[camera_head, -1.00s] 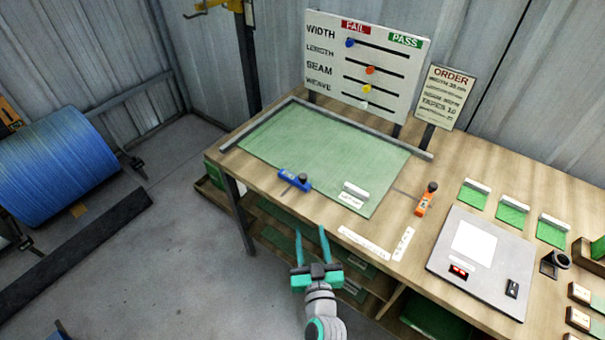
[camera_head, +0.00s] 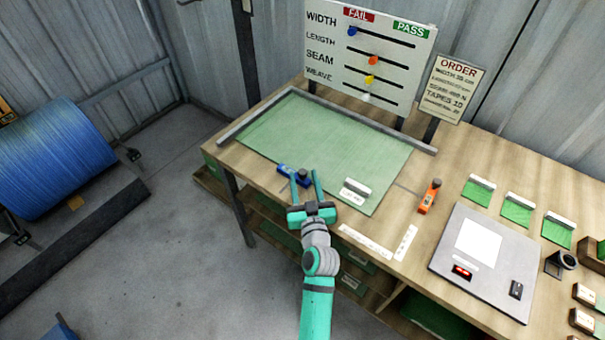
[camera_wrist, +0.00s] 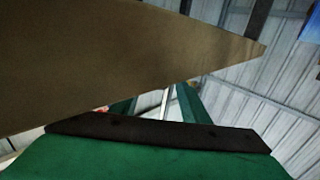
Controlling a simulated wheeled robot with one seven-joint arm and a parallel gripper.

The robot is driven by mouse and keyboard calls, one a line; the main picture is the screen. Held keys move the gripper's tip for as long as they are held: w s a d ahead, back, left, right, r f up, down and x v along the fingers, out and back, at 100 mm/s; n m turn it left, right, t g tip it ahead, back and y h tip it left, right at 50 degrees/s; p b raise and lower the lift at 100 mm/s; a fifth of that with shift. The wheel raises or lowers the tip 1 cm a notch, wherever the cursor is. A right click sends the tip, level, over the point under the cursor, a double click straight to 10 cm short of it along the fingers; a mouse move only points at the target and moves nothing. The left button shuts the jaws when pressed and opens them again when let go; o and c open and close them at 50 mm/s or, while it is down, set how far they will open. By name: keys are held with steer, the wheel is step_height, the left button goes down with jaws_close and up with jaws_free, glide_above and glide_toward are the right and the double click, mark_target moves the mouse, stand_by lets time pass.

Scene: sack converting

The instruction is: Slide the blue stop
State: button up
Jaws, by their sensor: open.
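The blue stop (camera_head: 283,169), a small blue block with a dark knob (camera_head: 303,176), lies at the front edge of the green mat on the bench. It is partly covered by my gripper in the head view. My gripper (camera_head: 305,174) is teal and open, its two fingers pointing toward the bench with the stop's knob appearing between their tips. I cannot tell whether they touch it. The wrist view shows my gripper's dark bar and green parts (camera_wrist: 165,132), with a tan surface close above; the stop does not show there.
The green mat (camera_head: 330,135) has a grey rail along its back and a white block (camera_head: 355,190) near its front. An orange tool (camera_head: 429,196) and a grey scale (camera_head: 485,262) stand to the right. A board with coloured sliders (camera_head: 370,50) stands behind.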

steer(key=shift+w+a, duration=0.15)
steer(key=shift+w, duration=0.5)
steer(key=shift+w+a, duration=0.15)
steer(key=shift+w, duration=0.5)
